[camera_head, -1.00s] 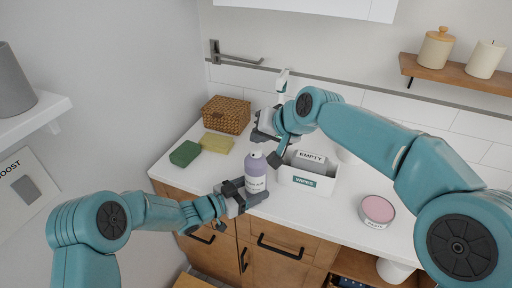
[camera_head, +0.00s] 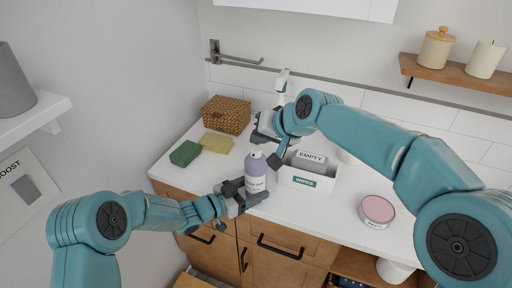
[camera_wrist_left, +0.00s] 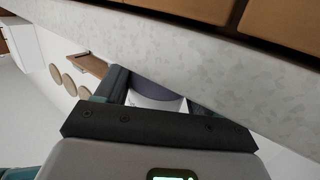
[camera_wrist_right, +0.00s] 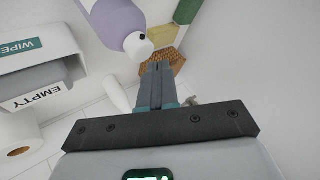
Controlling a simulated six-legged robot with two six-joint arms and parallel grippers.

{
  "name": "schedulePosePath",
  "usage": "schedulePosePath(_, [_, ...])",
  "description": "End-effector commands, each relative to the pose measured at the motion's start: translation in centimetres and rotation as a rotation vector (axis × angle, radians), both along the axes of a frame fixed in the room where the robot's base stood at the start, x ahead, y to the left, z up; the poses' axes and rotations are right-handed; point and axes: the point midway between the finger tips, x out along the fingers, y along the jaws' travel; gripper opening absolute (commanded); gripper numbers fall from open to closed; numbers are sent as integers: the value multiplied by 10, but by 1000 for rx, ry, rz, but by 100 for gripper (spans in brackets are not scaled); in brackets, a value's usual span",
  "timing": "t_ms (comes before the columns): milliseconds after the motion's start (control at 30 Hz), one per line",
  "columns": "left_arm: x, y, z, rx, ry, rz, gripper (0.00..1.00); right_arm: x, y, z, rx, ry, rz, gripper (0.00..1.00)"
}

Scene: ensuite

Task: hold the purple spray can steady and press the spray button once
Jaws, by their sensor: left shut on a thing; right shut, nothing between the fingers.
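The purple spray can (camera_head: 256,174) stands upright at the counter's front edge, with a pale cap and a small dark nozzle on top. My left gripper (camera_head: 243,191) is shut on its lower body. The can's purple and white side shows between the fingers in the left wrist view (camera_wrist_left: 155,92). My right gripper (camera_head: 260,133) is shut and empty, above and behind the can top. In the right wrist view, its closed fingertips (camera_wrist_right: 158,68) are close to the can's cap (camera_wrist_right: 138,45), beside it in the picture. Contact cannot be told.
A white wipes box (camera_head: 307,181) with a grey EMPTY block stands right of the can. A green sponge (camera_head: 185,153), yellow cloth (camera_head: 217,144) and wicker basket (camera_head: 227,114) lie left and behind. A pink-topped tin (camera_head: 377,211) stands at the right. A white bottle (camera_head: 282,82) is behind the right gripper.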

Motion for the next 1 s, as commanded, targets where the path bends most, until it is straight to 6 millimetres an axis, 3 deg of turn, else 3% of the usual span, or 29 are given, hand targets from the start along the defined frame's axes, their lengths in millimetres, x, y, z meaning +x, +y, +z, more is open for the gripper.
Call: schedulePosePath(1000, [0,0,0,0,0,0,51,0,0,-11,0,1,0,0])
